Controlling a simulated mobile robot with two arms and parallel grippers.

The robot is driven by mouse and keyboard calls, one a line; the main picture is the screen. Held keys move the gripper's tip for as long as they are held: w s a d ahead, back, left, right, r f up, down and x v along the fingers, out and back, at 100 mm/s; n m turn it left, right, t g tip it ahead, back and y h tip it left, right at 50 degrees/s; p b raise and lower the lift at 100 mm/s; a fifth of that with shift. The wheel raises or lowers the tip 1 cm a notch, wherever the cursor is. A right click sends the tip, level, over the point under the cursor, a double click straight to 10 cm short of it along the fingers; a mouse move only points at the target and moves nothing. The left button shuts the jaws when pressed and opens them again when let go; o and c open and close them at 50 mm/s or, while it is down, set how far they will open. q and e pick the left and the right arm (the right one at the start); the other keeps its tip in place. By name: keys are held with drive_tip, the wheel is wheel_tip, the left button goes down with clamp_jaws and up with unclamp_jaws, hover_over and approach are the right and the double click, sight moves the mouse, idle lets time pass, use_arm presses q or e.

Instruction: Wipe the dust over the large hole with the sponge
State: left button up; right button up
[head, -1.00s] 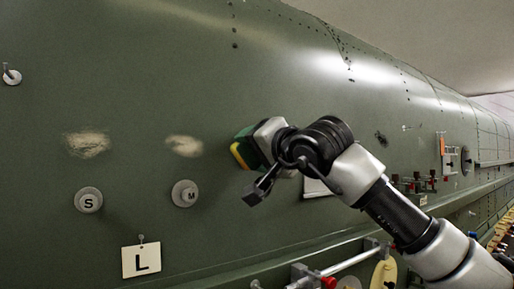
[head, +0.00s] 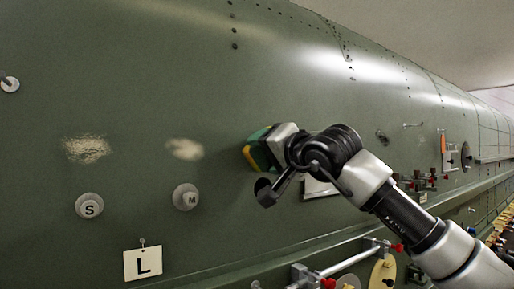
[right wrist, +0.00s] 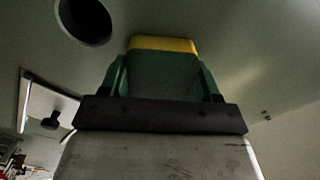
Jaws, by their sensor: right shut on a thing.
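My right gripper (head: 280,165) is shut on a green and yellow sponge (head: 260,150). The sponge's yellow face is toward the green fuselage skin, and I cannot tell whether it touches. The sponge also shows in the right wrist view (right wrist: 162,72), between the jaws. A dark round hole (head: 261,186) is just below the sponge, partly covered by my gripper. It is clear at the upper left of the right wrist view (right wrist: 84,19). No dust shows around the sponge; the skin behind it is hidden. My left gripper is not in view.
Pale dust patches lie above the S disc (head: 89,206) and the M disc (head: 186,197): one at left (head: 87,149), one nearer (head: 184,149). A white plate (head: 320,188) is behind my arm. A rail with fittings (head: 345,265) runs along the bottom.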

sight(254, 152)
drive_tip(key=shift+w+d, duration=0.2)
drive_tip(key=shift+d, duration=0.2)
drive_tip(key=shift+w+d+r+p, duration=0.15)
drive_tip(key=shift+w+d+p, duration=0.25)
drive_tip(key=shift+p, duration=0.25)
drive_tip(key=shift+w+d, duration=0.55)
drive_tip(key=shift+d, duration=0.25)
drive_tip(key=shift+w+d, duration=0.2)
drive_tip(key=shift+w, duration=0.1)
drive_tip(key=shift+s+a, duration=0.2)
drive_tip(key=shift+s, duration=0.05)
drive_tip(key=shift+s+a+f+b, duration=0.35)
drive_tip(key=shift+s+a+b, duration=0.15)
drive_tip(key=shift+a+b, duration=0.4)
drive_tip(key=shift+s+a+r+b, duration=0.2)
drive_tip(key=shift+s+a+b, duration=0.2)
drive_tip(key=shift+s+a, duration=0.2)
drive_tip(key=shift+s+a+f+b, duration=0.1)
drive_tip(key=shift+s+a+b, duration=0.25)
drive_tip(key=shift+a, duration=0.15)
drive_tip(key=shift+s+a+b, duration=0.25)
drive_tip(key=shift+a+b, duration=0.1)
drive_tip(key=shift+a, duration=0.1)
drive_tip(key=shift+s+a, duration=0.4)
drive_tip(key=shift+a, duration=0.15)
